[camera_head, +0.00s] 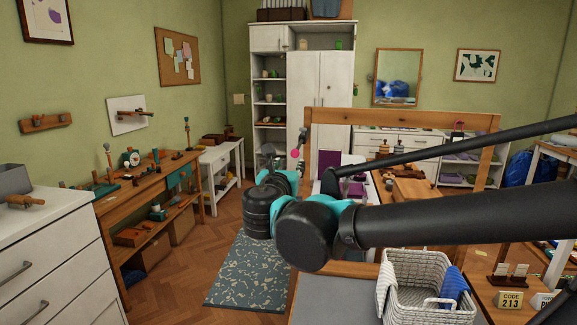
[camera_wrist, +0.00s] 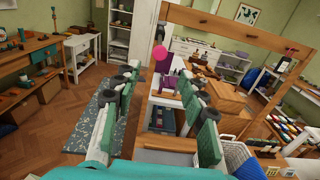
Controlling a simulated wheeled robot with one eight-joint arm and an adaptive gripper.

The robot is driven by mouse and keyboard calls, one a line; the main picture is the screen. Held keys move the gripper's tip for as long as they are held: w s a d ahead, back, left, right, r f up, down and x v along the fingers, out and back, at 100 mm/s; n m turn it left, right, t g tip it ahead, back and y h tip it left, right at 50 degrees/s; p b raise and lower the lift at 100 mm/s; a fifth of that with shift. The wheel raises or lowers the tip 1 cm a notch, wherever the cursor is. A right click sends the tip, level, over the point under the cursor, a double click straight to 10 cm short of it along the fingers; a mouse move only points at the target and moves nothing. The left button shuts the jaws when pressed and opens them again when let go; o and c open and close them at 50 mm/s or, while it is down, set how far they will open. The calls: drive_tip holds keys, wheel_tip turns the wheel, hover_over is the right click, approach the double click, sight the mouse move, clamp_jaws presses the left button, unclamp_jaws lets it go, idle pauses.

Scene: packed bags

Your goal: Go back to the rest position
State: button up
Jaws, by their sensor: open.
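My gripper (camera_wrist: 158,84) is open and empty in the wrist view, its two green-and-grey fingers well apart. In the head view my dark arm reaches in from the right, and its wrist hides most of the gripper. A small pink ball (camera_wrist: 159,53) appears between and beyond the fingertips; it also shows in the head view (camera_head: 295,154). I cannot tell how far it is from the fingers. No finger visibly touches anything.
A wooden frame (camera_head: 400,117) rises behind my arm. A white wire basket (camera_head: 402,302) with blue cloth stands below it. A wooden workbench (camera_head: 128,190) and white drawers (camera_head: 45,260) are at left. Open floor and a patterned rug (camera_head: 245,280) lie between.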

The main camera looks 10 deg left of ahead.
drive_tip(key=w+d+f+m+g+h, duration=0.2)
drive_tip(key=d+f+m+g+h, duration=0.35)
drive_tip(key=d+f+m, duration=1.25)
drive_tip(key=s+d+f+m+g+y, duration=0.3)
drive_tip(key=s+f+m, duration=0.4)
drive_tip(key=f, duration=0.3)
drive_tip(key=s+d+f+m+g+y, duration=0.3)
drive_tip(key=s+d+f+m+g, duration=0.2)
drive_tip(key=f+m, duration=0.5)
drive_tip(key=shift+s+d+f+m, duration=0.15)
drive_tip(key=shift+s+d+m, duration=0.15)
drive_tip(key=shift+s+d, duration=1.1)
drive_tip(key=shift+w+d, duration=0.25)
drive_tip(key=shift+w, duration=0.1)
drive_tip(key=shift+c, duration=0.3)
